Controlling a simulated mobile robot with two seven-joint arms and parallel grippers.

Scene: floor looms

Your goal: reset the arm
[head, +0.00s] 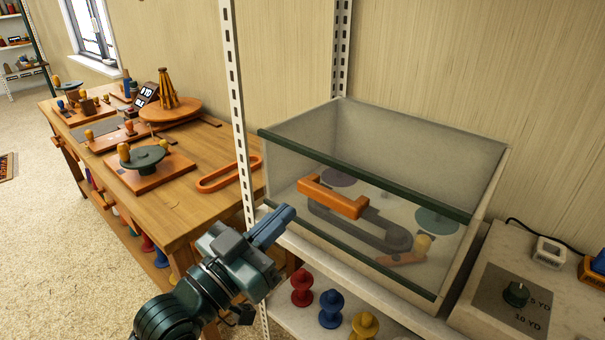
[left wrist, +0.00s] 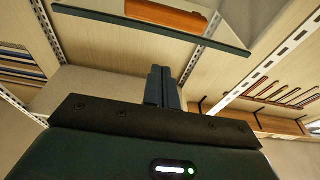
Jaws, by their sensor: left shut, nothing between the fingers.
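My left gripper (head: 272,226) is in front of the shelf unit, at the left front corner of a clear-sided bin. Its two blue-grey fingers are together with nothing between them. The closed fingers also show in the left wrist view (left wrist: 163,86). The bin (head: 296,158) has dark green edge strips and stands on the shelf. Inside it are an orange handle-shaped piece (head: 334,197), a grey loop-shaped piece (head: 362,229) and a small wooden piece with a round knob (head: 404,252). The orange piece also shows in the left wrist view (left wrist: 165,15). My right gripper is not in view.
A white slotted shelf post (head: 237,110) stands just behind my left gripper. Red (head: 302,287), blue (head: 331,308) and yellow (head: 364,325) spools are on the lower shelf. A wooden workbench (head: 181,207) with several wooden devices is at left.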

